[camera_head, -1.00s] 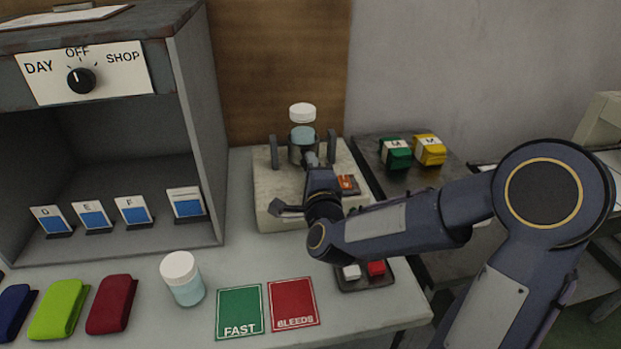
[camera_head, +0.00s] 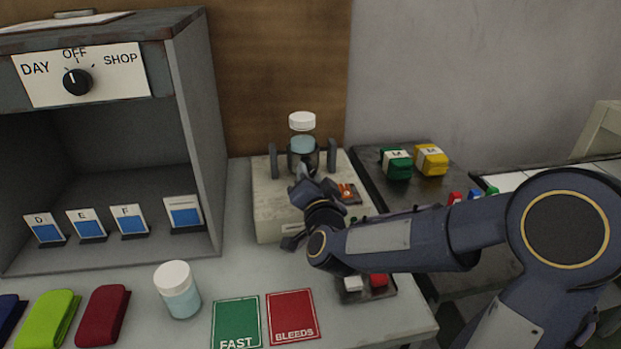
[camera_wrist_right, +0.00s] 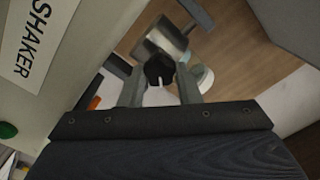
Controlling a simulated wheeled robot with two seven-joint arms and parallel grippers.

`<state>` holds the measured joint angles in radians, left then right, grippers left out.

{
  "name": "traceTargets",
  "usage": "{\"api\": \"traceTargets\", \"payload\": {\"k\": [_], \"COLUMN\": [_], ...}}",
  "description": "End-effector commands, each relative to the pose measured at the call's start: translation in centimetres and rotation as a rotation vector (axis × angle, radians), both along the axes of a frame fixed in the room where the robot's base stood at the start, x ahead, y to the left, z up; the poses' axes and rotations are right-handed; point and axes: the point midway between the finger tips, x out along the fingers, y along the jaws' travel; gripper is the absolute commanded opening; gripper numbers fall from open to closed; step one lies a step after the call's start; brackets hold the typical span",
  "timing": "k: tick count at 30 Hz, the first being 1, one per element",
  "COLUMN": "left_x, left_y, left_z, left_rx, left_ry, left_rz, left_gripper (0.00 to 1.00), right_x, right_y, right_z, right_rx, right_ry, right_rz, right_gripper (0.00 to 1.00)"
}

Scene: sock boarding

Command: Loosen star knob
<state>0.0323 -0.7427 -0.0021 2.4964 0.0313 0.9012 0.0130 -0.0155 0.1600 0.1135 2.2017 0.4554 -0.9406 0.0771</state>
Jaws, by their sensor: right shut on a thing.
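The shaker (camera_head: 272,205), a cream box labelled SHAKER in the right wrist view (camera_wrist_right: 35,45), stands at the back of the table. A white-lidded jar (camera_head: 302,122) of pale blue liquid stands upright in its clamp (camera_head: 331,155) between two dark posts. The black star knob (camera_wrist_right: 158,68), with a white mark, sits in front of the metal clamp in the right wrist view. My right gripper (camera_wrist_right: 160,82) is shut on the knob, one finger at each side. In the head view the right gripper (camera_head: 304,180) hides the knob. My left gripper is not in view.
A second jar (camera_head: 178,290) stands at the front, left of the green FAST card (camera_head: 237,320) and red BLEEDS card (camera_head: 292,315). A grey cabinet (camera_head: 205,130) bounds the left. Green (camera_head: 396,163) and yellow (camera_head: 431,159) packs lie on a dark tray at right.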

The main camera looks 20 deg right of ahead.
Motion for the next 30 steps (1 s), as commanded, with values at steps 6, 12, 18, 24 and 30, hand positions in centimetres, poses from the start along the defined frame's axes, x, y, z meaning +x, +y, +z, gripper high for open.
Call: {"api": "traceTargets", "payload": {"k": [6,12,18,24,30], "left_x": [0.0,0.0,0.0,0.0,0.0], "left_y": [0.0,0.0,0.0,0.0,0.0], "left_z": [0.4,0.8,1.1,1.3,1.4], "left_rx": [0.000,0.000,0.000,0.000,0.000], "left_ry": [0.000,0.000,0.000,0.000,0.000], "left_rz": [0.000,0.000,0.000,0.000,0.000], "left_gripper": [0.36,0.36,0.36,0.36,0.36], "right_x": [0.0,0.0,0.0,0.0,0.0], "right_y": [0.1,0.0,0.0,0.0,0.0], "right_z": [0.2,0.2,0.1,0.1,0.1], "right_rx": [-0.200,-0.365,-0.490,-0.571,-0.608], "right_ry": [0.050,0.092,0.126,0.147,0.155], "right_rz": [0.001,0.001,0.001,0.000,0.000], "right_gripper": [0.07,0.07,0.07,0.07,0.07]}}
